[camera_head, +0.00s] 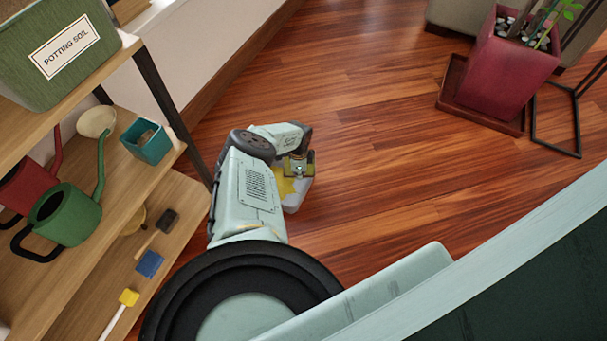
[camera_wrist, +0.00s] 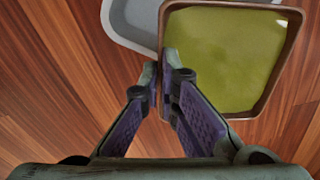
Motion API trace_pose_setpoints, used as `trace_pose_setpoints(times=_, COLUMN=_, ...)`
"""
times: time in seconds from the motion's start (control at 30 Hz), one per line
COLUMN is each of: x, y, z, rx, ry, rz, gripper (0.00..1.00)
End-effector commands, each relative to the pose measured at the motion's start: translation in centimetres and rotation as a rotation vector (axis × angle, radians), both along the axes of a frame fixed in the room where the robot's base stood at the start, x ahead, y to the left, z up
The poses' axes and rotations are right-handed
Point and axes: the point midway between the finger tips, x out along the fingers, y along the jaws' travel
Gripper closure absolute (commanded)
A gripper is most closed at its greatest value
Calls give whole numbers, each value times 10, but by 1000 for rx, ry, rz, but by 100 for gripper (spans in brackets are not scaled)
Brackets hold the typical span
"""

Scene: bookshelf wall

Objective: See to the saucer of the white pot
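A square saucer with a brown rim (camera_wrist: 226,4) and a flat yellow-green inside shows in the wrist view. My gripper (camera_wrist: 163,68) has its two fingers close together on either side of the saucer's left wall, pinching it. A pale grey tray-like thing (camera_wrist: 122,22) shows partly behind the saucer; the rest of it is hidden. In the head view my gripper (camera_head: 299,163) is low over the floor, with a pale and yellow shape under it, mostly covered by my arm. I cannot make out a white pot in either view.
A wooden shelf (camera_head: 165,172) on the left holds a green soil box (camera_head: 62,55), a green watering can (camera_head: 62,215), a red can and a teal pot (camera_head: 146,141). A dark red pot (camera_head: 508,62) stands in a tray at upper right. The middle floor is clear.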

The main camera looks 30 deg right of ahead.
Motion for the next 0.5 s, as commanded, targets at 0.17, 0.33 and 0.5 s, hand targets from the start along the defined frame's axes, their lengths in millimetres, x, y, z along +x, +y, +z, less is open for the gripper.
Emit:
trace_pose_setpoints(times=0.17, x=2, y=-16, z=-12, rx=0, ry=-1, rz=278, gripper=100)
trace_pose_setpoints(times=0.33, x=3, y=-17, z=-15, rx=-24, ry=10, rz=351, gripper=100)
trace_pose_setpoints(times=0.5, x=3, y=-13, z=-18, rx=-128, ry=41, rz=354, gripper=100)
